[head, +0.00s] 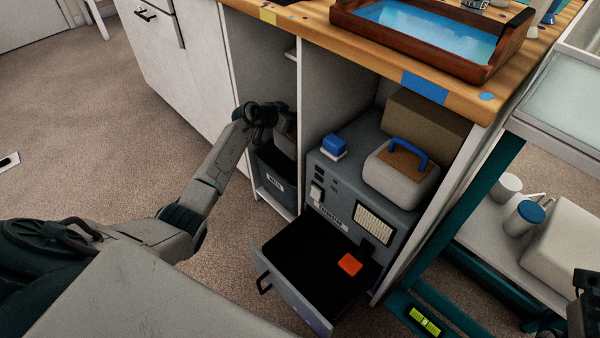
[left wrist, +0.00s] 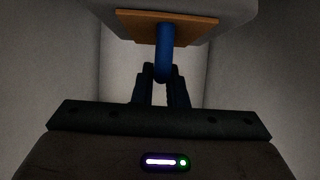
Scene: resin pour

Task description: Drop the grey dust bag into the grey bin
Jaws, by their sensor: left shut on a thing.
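The grey dust bag (left wrist: 190,28) has an orange-brown plate and a blue loop handle (left wrist: 164,52), and it fills the top of the left wrist view. My left gripper (head: 264,116) is shut on that handle. It also shows in the left wrist view (left wrist: 160,75). In the head view the held bag (head: 289,130) is mostly hidden behind my gripper and the cabinet's divider. The dark grey bin (head: 277,172) with a white label stands in the left compartment, below the bag. My right gripper (head: 586,285) shows only partly at the right edge.
A second bag (head: 400,185) with a blue handle sits on the grey machine (head: 340,200) beside a blue block (head: 333,146). The machine's drawer (head: 300,290) is pulled out, with an orange piece inside. The white divider (head: 315,125) and wooden worktop (head: 290,17) bound the compartment.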

